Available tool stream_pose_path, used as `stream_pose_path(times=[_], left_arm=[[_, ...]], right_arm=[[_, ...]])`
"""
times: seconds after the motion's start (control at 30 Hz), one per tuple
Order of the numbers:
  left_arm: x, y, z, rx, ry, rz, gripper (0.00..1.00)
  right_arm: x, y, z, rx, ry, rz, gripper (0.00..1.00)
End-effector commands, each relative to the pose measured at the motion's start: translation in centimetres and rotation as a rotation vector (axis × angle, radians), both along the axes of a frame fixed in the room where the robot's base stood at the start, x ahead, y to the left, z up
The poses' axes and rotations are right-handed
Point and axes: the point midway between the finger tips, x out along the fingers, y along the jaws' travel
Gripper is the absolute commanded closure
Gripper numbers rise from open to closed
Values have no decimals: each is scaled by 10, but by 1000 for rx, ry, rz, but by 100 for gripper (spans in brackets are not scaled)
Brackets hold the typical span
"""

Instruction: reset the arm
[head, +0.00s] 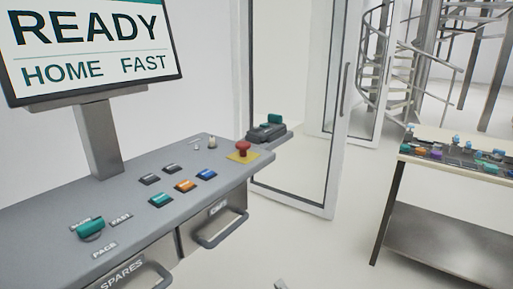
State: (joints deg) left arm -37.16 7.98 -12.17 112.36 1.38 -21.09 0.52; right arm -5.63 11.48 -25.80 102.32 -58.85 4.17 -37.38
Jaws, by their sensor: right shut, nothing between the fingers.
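A grey control console (140,211) stands at the left, and its screen (90,45) reads READY, HOME and FAST. On its top are two dark buttons, teal (161,200), orange (185,186) and blue (206,174) buttons, and a red mushroom button (243,148) on a yellow plate. A teal knob (91,228) sits by the labels FAST and PACE. A small metal switch (211,142) stands near the back edge. Only a small tip of my right gripper (281,284) shows at the bottom edge, shut and empty, apart from the console. My left gripper is out of view.
Drawers with handles (222,230) stick out of the console front, one labelled SPARES. A glass door (290,110) stands behind, with a dark device (267,132) on a ledge. A table (408,158) with several small objects is at the right. The floor between is clear.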

Motion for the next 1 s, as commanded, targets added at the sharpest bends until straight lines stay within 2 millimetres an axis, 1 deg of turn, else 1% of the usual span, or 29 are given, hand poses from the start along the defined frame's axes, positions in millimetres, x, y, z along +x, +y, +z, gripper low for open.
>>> stream_pose_path(times=[0.03,0.07,0.1,0.17,0.2,0.27,0.3,0.37,0.4,0.5,0.6,0.7,1.0], left_arm=[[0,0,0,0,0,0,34],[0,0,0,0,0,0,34],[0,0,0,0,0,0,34],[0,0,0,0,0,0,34],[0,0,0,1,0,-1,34],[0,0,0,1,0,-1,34],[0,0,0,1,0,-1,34],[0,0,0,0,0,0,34],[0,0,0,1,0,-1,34],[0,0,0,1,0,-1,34],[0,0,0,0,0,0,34],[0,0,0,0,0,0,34],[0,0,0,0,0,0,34]], right_arm=[[-13,-17,-20,125,119,-53,100],[-20,-27,-31,201,187,-86,100],[-30,-40,-47,302,278,-132,100],[-48,-59,-70,453,410,-204,100],[-61,-71,-87,554,496,-254,100],[-83,-87,-111,702,621,-331,100],[-100,-97,-126,796,700,-383,100],[-123,-109,-147,924,803,-457,100],[-139,-115,-159,1001,864,-503,100],[-171,-126,-180,1159,981,-597,100],[-191,-132,-192,1255,1050,-658,100],[-200,-133,-197,1302,1080,-683,100],[-200,-133,-197,1302,1080,-683,100]])
